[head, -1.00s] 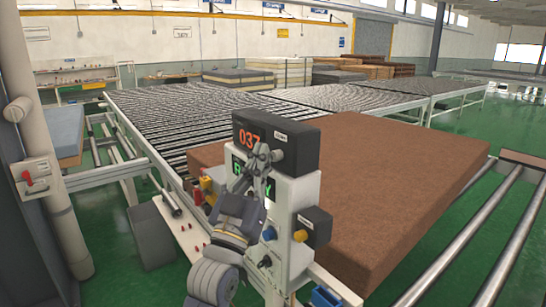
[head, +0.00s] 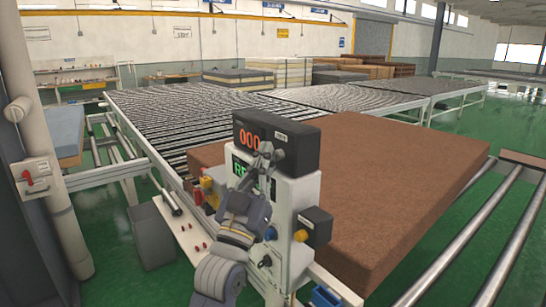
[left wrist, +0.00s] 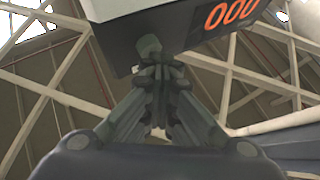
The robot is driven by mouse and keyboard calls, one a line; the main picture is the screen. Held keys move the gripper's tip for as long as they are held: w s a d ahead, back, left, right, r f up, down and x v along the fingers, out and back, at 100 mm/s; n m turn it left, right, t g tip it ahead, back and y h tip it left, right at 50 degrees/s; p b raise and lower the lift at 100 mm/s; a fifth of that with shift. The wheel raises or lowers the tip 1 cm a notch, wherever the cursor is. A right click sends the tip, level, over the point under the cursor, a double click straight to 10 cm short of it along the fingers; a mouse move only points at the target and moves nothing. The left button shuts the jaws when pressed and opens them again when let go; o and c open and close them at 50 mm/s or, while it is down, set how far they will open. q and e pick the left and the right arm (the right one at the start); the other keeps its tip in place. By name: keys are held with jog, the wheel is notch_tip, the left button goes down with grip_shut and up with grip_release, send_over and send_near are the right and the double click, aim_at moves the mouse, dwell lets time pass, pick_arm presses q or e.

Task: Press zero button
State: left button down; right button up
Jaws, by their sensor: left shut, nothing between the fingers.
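The control box (head: 290,148) is dark with an orange display (head: 249,138) that reads 000. It stands on a white panel (head: 298,193) with a green-lit screen (head: 240,170), partly hidden by my arm. My left gripper (head: 264,151) is shut and empty, its fingertips in front of the box's lower edge. In the left wrist view the shut fingertips (left wrist: 152,55) are just below the box's underside, and the display (left wrist: 231,12) reads 000. The zero button itself is hidden or cannot be made out; I cannot tell whether the fingertips touch it. My right gripper is not in view.
A large brown mattress (head: 390,185) lies behind and right of the panel. Roller conveyors (head: 190,120) stretch behind it. Yellow and red parts (head: 208,190) sit left of the panel, and a dark box with a yellow button (head: 314,225) is on its right side.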

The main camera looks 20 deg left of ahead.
pick_arm(q)
jog(key=shift+w+d, duration=0.15)
jog(key=shift+w, duration=0.05)
dwell(0.4)
jog(key=shift+s, duration=0.1)
jog(key=shift+s+a, duration=0.7)
jog(key=shift+s, duration=0.2)
jog(key=shift+s+a, duration=0.1)
jog(key=s+a, duration=0.1)
jog(key=s, duration=0.1)
jog(key=s+a, duration=0.1)
jog(key=s, duration=0.1)
jog(key=shift+a+p, duration=0.4)
jog(key=shift+w+f, duration=0.1)
